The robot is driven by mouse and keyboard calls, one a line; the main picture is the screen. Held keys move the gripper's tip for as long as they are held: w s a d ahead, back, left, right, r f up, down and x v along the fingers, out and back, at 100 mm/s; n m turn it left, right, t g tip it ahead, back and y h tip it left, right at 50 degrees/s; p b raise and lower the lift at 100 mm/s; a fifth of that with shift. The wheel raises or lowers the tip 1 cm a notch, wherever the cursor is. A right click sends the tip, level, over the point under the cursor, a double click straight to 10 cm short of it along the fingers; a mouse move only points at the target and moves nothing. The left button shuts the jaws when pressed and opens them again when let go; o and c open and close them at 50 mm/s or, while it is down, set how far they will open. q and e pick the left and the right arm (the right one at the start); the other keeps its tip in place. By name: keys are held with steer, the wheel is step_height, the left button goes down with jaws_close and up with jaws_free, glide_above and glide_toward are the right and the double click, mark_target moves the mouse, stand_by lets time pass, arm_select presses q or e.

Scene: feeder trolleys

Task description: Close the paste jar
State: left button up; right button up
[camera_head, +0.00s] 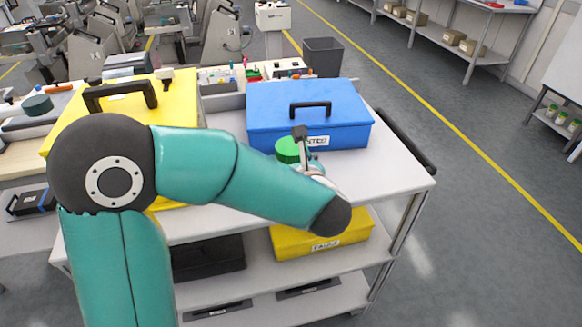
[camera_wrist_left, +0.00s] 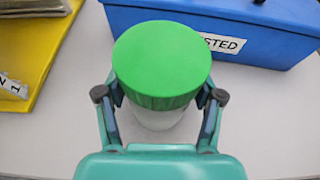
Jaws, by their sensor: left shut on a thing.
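The paste jar (camera_wrist_left: 158,119) has a white body and a wide green lid (camera_wrist_left: 160,62) on top. In the wrist view the lid looks level and hides most of the body, so I cannot tell whether it is screwed tight. My left gripper (camera_wrist_left: 160,97) is shut on the jar, one finger on each side at about the lid's lower edge. In the head view the green lid (camera_head: 288,149) shows beside my left gripper (camera_head: 303,150), on the trolley top in front of the blue case. The gripper partly hides the jar there. My right gripper is out of view.
The blue case (camera_head: 270,105) with a black handle stands close behind the jar. A yellow case (camera_head: 178,90) stands to the left on the trolley. The trolley top (camera_head: 390,180) is clear to the right of the jar. A yellow box (camera_head: 345,238) sits on the shelf below.

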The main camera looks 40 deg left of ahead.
arm_select(q)
steer(key=c, duration=0.6)
steer(key=shift+o, duration=0.2)
steer(key=shift+r, duration=0.1)
step_height(320, 180, up, 20)
steer(key=shift+p, duration=0.4)
